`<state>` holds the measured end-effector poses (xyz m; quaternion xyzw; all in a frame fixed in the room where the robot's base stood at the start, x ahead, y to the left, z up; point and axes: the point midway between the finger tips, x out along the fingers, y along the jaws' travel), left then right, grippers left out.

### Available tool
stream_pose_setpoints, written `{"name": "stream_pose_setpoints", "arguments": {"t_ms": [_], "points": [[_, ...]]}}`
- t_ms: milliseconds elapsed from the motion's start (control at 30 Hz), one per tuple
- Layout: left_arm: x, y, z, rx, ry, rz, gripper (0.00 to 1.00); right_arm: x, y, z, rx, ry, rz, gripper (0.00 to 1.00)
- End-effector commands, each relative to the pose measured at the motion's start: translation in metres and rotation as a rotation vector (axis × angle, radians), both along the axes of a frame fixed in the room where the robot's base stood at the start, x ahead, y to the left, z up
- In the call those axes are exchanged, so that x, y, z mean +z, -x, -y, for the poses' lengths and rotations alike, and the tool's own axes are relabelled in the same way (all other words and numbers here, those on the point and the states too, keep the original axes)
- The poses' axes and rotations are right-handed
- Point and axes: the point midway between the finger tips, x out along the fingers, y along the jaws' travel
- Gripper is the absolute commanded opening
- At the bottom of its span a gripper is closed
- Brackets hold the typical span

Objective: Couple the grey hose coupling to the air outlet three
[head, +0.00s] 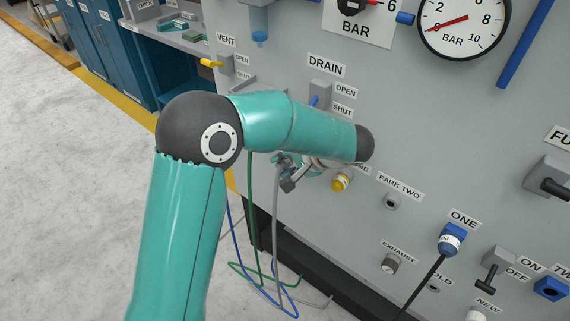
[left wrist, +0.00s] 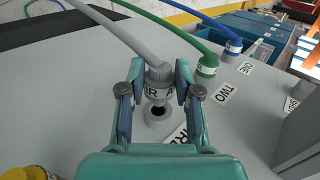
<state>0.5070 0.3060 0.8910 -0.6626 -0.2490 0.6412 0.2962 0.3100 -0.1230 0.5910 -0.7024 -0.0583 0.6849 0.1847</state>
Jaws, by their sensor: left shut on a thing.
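My left gripper (left wrist: 160,100) is shut on the grey hose coupling (left wrist: 158,76), whose lettering is partly covered by the fingers. A grey hose runs from its back to the upper left. Just beyond the coupling's front end, a round grey outlet (left wrist: 158,121) shows on the panel with its dark hole visible, so the coupling appears apart from it. The label beside this outlet is mostly hidden; I cannot read it fully. In the head view, my left gripper (head: 288,178) is at the panel, partly behind my arm, and the grey coupling is not clear. My right gripper is not in view.
In the head view, a yellow coupling (head: 342,182) and the empty PARK TWO (head: 391,201) are right of my gripper.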

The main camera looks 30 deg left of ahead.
Motion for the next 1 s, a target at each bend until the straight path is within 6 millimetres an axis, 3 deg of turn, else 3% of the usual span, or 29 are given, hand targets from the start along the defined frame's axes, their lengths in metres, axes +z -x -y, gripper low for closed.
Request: {"name": "stream_pose_setpoints", "arguments": {"t_ms": [1000], "points": [[-0.0001, -0.0075, 0.0016, -0.002, 0.0, -0.001, 0.0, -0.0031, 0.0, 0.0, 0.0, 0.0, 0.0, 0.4]]}}
